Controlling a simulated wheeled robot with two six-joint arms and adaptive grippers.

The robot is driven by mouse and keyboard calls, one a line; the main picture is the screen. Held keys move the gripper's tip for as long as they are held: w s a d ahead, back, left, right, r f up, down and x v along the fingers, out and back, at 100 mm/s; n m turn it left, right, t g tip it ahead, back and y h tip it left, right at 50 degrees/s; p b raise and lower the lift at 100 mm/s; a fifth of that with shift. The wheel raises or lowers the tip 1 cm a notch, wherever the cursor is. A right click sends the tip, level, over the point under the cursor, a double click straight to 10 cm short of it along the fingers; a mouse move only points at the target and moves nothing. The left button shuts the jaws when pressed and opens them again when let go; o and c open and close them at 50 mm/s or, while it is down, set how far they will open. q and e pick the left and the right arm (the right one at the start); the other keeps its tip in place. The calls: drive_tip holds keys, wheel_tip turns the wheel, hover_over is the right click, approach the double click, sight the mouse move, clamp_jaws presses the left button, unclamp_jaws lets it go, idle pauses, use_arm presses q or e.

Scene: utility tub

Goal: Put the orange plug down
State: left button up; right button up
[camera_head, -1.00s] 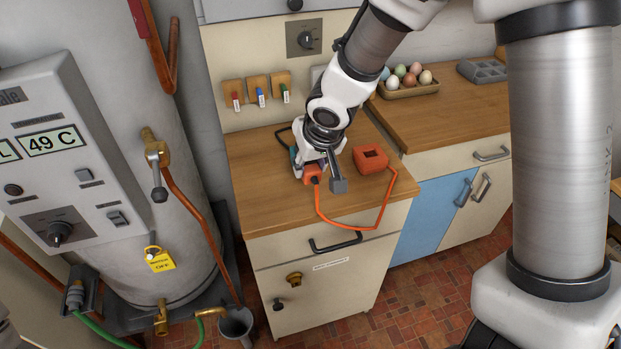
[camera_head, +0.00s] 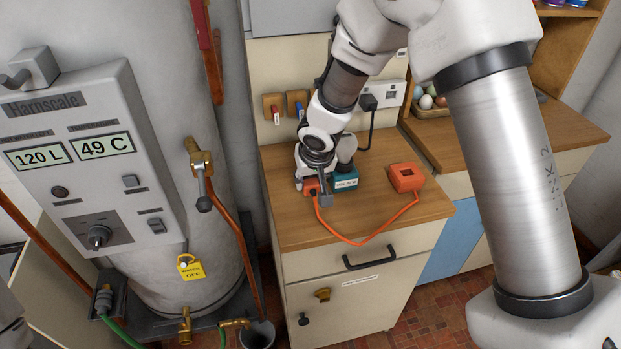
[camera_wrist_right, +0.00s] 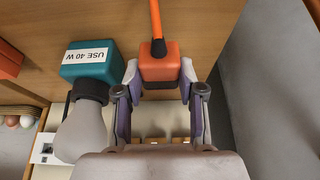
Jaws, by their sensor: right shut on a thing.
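The orange plug (camera_wrist_right: 159,64) is between the two fingers of my right gripper (camera_wrist_right: 158,92) in the right wrist view, with its cable running away from the gripper. In the head view my right gripper (camera_head: 318,188) is low over the wooden counter (camera_head: 295,228), and the plug (camera_head: 311,186) shows partly behind a finger. I cannot tell whether the plug touches the counter. The orange cable (camera_head: 352,240) runs across the counter's front edge to an orange box (camera_head: 406,177) on the right.
A teal block labelled "USE 40 W" (camera_wrist_right: 92,66) with a grey bulb (camera_wrist_right: 82,132) stands right beside the gripper. A wall socket (camera_head: 393,93) with a black plug is behind. The counter's front middle is clear. A boiler (camera_head: 205,250) stands at left.

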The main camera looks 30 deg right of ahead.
sight(313, 183)
wheel_tip(313, 183, down, 3)
drive_tip(key=b, duration=0.2)
drive_tip(key=shift+w+d+f+b, duration=0.1)
drive_tip(key=shift+d+f+b, duration=0.1)
drive_tip(key=shift+b, duration=0.1)
drive_tip(key=shift+w+f, duration=0.1)
drive_tip(key=shift+f, duration=0.15)
drive_tip(key=shift+w+a, duration=0.1)
drive_tip(key=shift+a, duration=0.05)
drive_tip(key=o, duration=1.1)
drive_tip(key=shift+f, duration=0.1)
drive_tip(key=shift+o, duration=0.2)
